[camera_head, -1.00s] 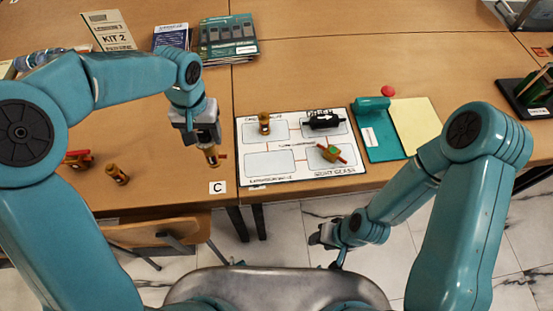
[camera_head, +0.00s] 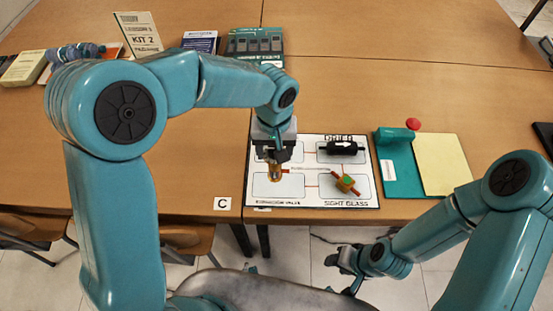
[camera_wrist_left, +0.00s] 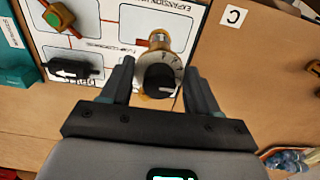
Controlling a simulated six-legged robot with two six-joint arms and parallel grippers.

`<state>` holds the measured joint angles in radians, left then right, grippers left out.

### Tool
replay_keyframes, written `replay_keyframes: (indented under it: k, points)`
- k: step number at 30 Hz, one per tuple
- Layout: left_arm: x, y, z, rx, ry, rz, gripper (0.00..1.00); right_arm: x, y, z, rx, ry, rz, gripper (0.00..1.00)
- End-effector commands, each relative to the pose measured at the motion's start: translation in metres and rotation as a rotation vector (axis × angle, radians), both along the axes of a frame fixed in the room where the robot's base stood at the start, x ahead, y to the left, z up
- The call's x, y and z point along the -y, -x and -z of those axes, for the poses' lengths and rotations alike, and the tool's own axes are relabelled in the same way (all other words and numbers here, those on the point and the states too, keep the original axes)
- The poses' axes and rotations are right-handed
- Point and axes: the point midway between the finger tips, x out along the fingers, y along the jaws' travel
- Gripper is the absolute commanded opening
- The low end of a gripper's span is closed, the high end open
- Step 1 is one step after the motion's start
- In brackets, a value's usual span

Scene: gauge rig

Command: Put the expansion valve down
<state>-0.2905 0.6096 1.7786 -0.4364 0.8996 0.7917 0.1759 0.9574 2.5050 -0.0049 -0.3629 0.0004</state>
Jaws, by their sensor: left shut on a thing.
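The expansion valve (camera_head: 274,173), brass with a black dial knob, is held by my left gripper (camera_head: 272,152). In the head view it is over the lower-left box of the white printed board (camera_head: 310,202), the one labelled expansion valve. The left wrist view shows the valve (camera_wrist_left: 161,78) between the two fingers of my left gripper (camera_wrist_left: 160,90), with the board (camera_wrist_left: 110,10) behind it. I cannot tell whether its base touches the board. My right gripper (camera_head: 342,260) is low in front of the table; its jaws are too small to read.
A black part (camera_head: 342,148) lies in the upper-right box and a green-and-orange sight glass (camera_head: 346,183) in the lower-right box. The upper-left box is partly hidden by my gripper. A teal stand (camera_head: 397,165) with a red knob and yellow pad stands right. A C card (camera_head: 222,203) lies left.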

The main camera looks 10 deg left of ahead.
Motion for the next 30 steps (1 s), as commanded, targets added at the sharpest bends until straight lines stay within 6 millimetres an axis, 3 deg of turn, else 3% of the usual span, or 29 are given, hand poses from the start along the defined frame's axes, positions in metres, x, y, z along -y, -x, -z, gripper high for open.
replay_keyframes:
  k: [12,26,27,28,30]
  points:
    - [0.003,-0.004,0.053,-0.001,-0.001,0.003,0.0,0.0,0.0,-0.005,0.0,0.0,0.0,0.43]
    - [0.003,-0.005,0.062,0.002,0.001,0.003,0.0,0.0,0.0,0.002,0.0,0.0,0.0,0.43]
    - [0.003,-0.005,0.06,0.001,0.0,0.003,0.73,0.0,0.0,0.0,0.0,0.0,0.0,0.43]
    - [0.003,-0.005,0.06,0.001,0.0,0.003,0.83,0.0,0.0,0.0,0.0,0.0,0.0,0.43]
    - [0.003,-0.005,0.06,0.001,0.0,0.003,0.86,0.0,0.0,0.0,0.0,0.0,0.0,0.43]
